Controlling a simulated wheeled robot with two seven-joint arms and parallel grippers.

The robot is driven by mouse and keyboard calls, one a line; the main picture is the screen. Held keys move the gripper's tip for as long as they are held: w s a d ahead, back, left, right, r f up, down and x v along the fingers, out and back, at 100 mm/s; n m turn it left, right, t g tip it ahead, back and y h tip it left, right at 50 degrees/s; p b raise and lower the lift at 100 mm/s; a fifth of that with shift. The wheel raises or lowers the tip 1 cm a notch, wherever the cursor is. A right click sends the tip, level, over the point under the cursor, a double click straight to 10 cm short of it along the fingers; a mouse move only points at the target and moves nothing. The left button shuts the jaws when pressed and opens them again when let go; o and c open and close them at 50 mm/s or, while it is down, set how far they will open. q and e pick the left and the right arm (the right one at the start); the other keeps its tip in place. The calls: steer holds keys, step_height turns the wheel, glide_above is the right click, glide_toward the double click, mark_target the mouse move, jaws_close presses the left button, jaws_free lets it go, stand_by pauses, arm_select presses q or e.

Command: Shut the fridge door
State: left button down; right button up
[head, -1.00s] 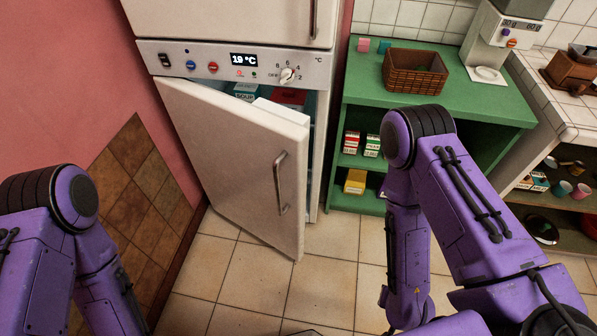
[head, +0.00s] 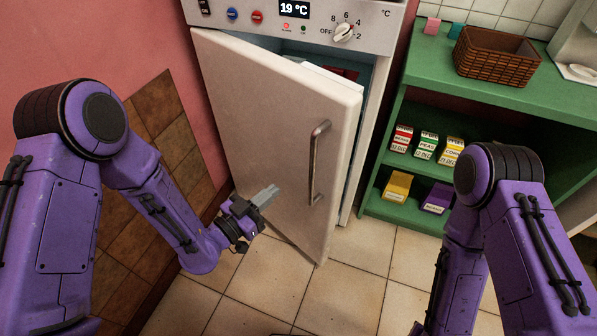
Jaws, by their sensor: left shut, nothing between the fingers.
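The white fridge door (head: 270,120) is hinged on the left and stands ajar, its right edge swung out toward me. A grey bar handle (head: 318,160) is on its right side. Through the gap at the top and right, part of the fridge inside shows. My left gripper (head: 273,191) is shut and empty, in front of the lower part of the door, left of the handle. I cannot tell whether its fingertips touch the door. My right arm comes in at the lower right; its gripper is out of view.
A control panel (head: 290,22) with a dial is above the door. A green shelf unit (head: 415,70) stands to the right, with a wicker basket (head: 497,55) on top and several small boxes below. A pink wall (head: 90,35) is at the left. Tiled floor (head: 365,285) is clear in front.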

mark_target(308, 163)
arm_select(q)
steer(key=p+x, duration=0.1)
steer(key=x, duration=0.9)
steer(key=shift+w+d, duration=0.2)
steer(key=shift+w, duration=0.05)
arm_select(e)
steer(key=shift+r, duration=0.65)
